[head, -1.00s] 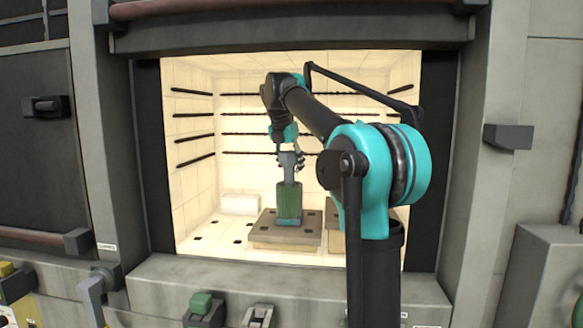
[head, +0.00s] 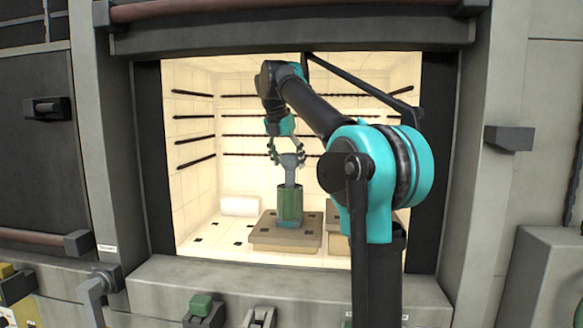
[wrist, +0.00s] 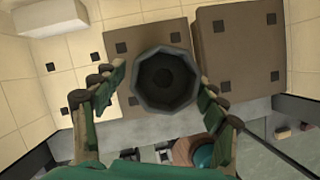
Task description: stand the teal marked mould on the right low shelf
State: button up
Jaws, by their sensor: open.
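The mould (head: 289,205) is a green body with a grey neck and flared grey top. It stands upright on the left low shelf (head: 260,239), a brown slab inside the lit chamber. The right low shelf (head: 336,243) is beside it, partly hidden behind my arm. My gripper (head: 286,154) is open at the mould's flared top, its fingers apart on either side. In the wrist view the round grey mouth of the mould (wrist: 165,82) lies between the open fingers, with gaps visible on both sides.
In the wrist view the right slab (wrist: 237,45) is bare, with dark square marks. A white block (head: 239,205) lies at the chamber's back left. Dark rods line the walls. The chamber's front sill (head: 250,275) and side frames bound the opening.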

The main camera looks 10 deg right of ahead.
jog(key=s+a, duration=0.7)
jog(key=s, duration=0.1)
jog(key=shift+s, duration=0.15)
